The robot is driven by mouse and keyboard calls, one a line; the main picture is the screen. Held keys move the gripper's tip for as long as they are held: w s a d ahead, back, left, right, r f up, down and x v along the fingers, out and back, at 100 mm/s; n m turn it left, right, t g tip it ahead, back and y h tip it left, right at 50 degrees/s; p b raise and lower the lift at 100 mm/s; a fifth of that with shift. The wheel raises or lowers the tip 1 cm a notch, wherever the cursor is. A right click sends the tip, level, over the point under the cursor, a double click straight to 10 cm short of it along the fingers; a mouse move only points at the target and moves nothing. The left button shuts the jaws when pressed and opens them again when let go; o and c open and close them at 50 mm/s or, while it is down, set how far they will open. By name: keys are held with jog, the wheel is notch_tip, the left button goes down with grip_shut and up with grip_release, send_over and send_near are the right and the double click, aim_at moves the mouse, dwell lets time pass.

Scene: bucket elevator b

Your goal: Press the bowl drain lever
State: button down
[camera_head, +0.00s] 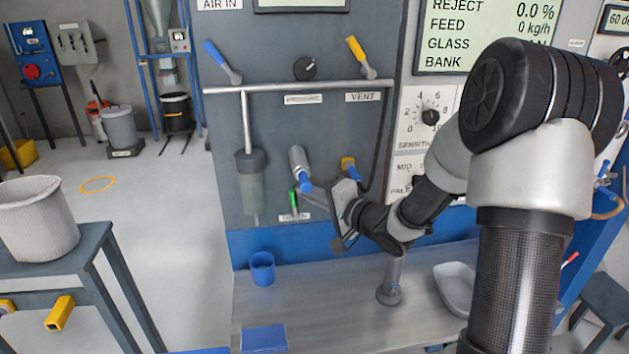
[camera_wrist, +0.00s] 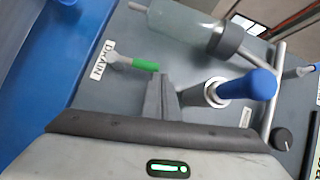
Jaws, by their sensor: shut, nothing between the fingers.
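The bowl drain lever (camera_head: 294,200) is a short green handle low on the grey panel, above the DRAIN label (camera_head: 294,217). In the wrist view the green lever (camera_wrist: 145,66) points toward my fingertips, and the DRAIN label (camera_wrist: 102,60) is beside its base. My gripper (camera_wrist: 162,82) is shut and empty. In the wrist view its fingertips appear just beside the lever's green end; I cannot tell whether they touch. In the head view my gripper is right of the lever, with its fingertips hard to make out. The clear bowl (camera_head: 251,190) hangs left of the lever.
A blue-tipped metal handle (camera_wrist: 247,86) sticks out close to my fingers; it also shows above the green lever in the head view (camera_head: 299,160). Below, the bench holds a blue cup (camera_head: 262,269) and a pale tray (camera_head: 455,286).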

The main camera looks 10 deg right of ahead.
jog(key=shift+a+r+p, duration=0.2)
jog(key=shift+a+p, duration=0.3)
jog(key=shift+a, duration=0.2)
dwell(0.4)
